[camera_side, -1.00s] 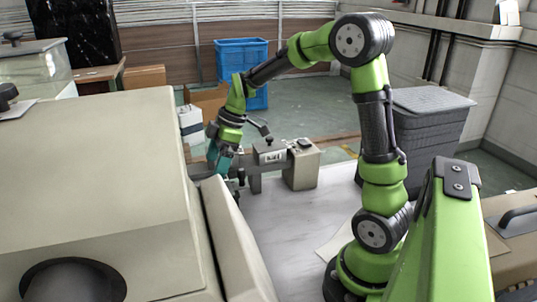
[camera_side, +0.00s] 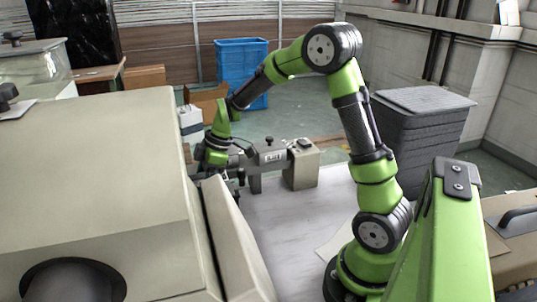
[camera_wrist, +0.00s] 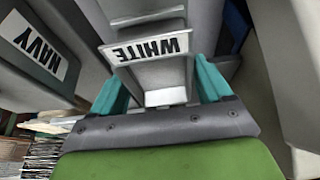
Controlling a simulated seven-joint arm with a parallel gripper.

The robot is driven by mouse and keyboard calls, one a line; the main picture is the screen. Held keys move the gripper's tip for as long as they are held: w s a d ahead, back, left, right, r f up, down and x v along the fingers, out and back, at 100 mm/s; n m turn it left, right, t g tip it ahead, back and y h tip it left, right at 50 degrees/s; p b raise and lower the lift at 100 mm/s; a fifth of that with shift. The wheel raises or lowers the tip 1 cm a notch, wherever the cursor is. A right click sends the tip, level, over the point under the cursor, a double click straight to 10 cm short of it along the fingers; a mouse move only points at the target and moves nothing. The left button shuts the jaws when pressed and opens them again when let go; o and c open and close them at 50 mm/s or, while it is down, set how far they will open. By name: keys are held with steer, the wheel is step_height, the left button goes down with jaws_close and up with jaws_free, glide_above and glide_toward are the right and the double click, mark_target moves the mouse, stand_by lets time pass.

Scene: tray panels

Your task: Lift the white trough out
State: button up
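The white trough (camera_wrist: 160,75) is a grey open trough with a label reading WHITE, upside down in the wrist view. My gripper (camera_wrist: 162,84) has its two teal fingers spread, one on each side of the trough's near end. I cannot tell whether either finger touches it. In the side view my gripper (camera_side: 222,172) is low behind the beige machine cover. Its fingertips and the trough are mostly hidden there.
A grey trough labelled NAVY (camera_wrist: 35,60) stands just left in the wrist view. The beige cover (camera_side: 110,170) fills the left of the side view. A small grey-beige device (camera_side: 302,165) stands right of my gripper. The pale tabletop (camera_side: 290,220) in front is mostly clear.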

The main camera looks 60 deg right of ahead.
steer(key=shift+r, duration=0.1)
steer(key=c, duration=0.9)
